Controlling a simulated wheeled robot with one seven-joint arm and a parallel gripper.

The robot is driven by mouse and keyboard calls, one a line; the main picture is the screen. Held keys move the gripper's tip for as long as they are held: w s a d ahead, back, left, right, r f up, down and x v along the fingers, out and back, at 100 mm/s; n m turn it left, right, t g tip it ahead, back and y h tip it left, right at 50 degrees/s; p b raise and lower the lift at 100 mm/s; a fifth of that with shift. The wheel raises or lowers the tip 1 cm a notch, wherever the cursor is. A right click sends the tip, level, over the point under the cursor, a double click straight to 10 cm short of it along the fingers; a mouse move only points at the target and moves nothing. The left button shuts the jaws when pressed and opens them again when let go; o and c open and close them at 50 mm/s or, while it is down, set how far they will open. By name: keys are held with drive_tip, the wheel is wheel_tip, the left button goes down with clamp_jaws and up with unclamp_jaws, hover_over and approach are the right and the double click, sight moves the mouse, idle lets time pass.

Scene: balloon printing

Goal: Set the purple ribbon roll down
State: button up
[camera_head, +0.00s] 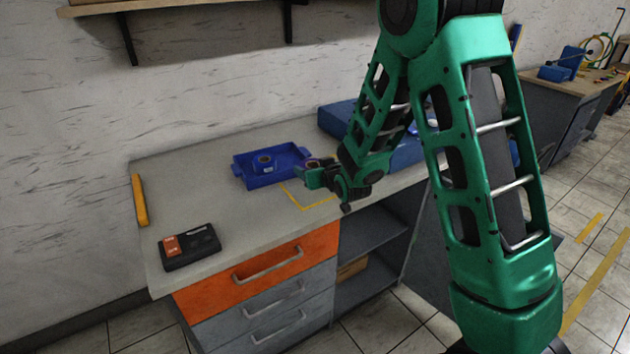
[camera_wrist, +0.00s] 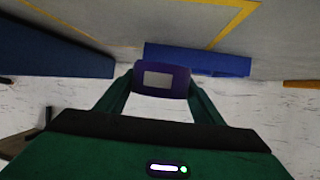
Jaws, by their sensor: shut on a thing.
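The purple ribbon roll (camera_wrist: 162,90) has a pale label on its face and sits between the two fingers of my gripper (camera_wrist: 160,82) in the wrist view. My gripper is shut on it. In the head view my gripper (camera_head: 308,174) is low over the workbench, just right of the blue tray, near a yellow outlined area (camera_head: 308,207). The roll is hard to make out there, partly hidden by the gripper. I cannot tell whether it touches the bench top.
A larger blue box (camera_head: 338,118) stands behind my arm. A black and orange device (camera_head: 190,247) and a yellow bar (camera_head: 140,200) lie at left. The bench middle is clear.

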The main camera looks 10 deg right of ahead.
drive_tip(key=shift+w+d+f, duration=0.7)
drive_tip(key=shift+d+f, duration=0.05)
drive_tip(key=shift+d, duration=0.25)
drive_tip(key=shift+f, duration=1.95)
drive_tip(key=o, duration=1.1)
drive_tip(key=shift+c, duration=0.2)
